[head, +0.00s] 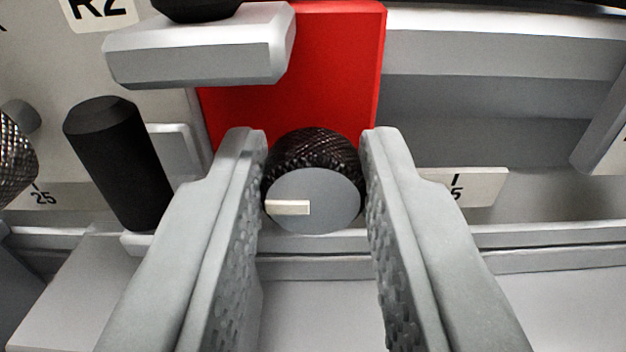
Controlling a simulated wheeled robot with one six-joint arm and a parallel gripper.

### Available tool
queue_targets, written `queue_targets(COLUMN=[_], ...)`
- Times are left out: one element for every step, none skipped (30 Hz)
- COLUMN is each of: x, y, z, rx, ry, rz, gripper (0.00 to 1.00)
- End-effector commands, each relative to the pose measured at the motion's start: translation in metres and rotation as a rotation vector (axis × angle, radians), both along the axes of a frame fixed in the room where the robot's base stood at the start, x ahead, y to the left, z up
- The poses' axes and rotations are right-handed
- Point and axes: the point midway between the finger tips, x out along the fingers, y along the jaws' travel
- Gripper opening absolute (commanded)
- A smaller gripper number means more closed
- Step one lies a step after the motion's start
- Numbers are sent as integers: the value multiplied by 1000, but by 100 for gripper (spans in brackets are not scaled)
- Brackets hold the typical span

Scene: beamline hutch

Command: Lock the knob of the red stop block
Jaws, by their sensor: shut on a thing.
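The red stop block (330,80) stands upright in the middle of the head view, behind my gripper. Its knob (313,195) sticks out toward me, with a dark knurled rim and a grey face. A pale mark on the face lies level, on the left side, pointing left. My gripper (314,150) has one finger on each side of the knob and is shut on its knurled rim. The fingers hide parts of the lower edge of the block.
A light grey bar (200,45) juts out at the upper left, partly in front of the block. A black cylindrical handle (118,160) stands left of my gripper. A knurled knob (14,155) shows at the left edge. A grey rail (540,238) runs across, with a number label (480,188) at the right.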

Motion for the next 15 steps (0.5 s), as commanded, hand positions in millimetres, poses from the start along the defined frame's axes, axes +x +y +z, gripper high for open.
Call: queue_targets(x=[0, 0, 0, 0, 0, 0, 0, 0, 0, 0, 0, 0, 0, 0, 0], y=[0, 0, 0, 0, 0, 0, -1, -1, -1, -1, -1, -1, -1, -1, -1], z=[0, 0, 0, 0, 0, 0, 0, 0, 0, 0, 0, 0, 0, 0, 0], rx=[11, 20, 36, 50, 65, 88, 108, 127, 156, 179, 203, 235, 259, 282, 314], ry=[0, 0, 0, 0, 0, 0, 0, 0, 0, 0, 0, 0, 0, 0, 0], rz=[0, 0, 0, 0, 0, 0, 0, 0, 0, 0, 0, 0, 0, 0, 0], gripper=[2, 2, 2, 2, 2, 2, 2, 2, 2, 2, 2, 2, 2, 2, 2])
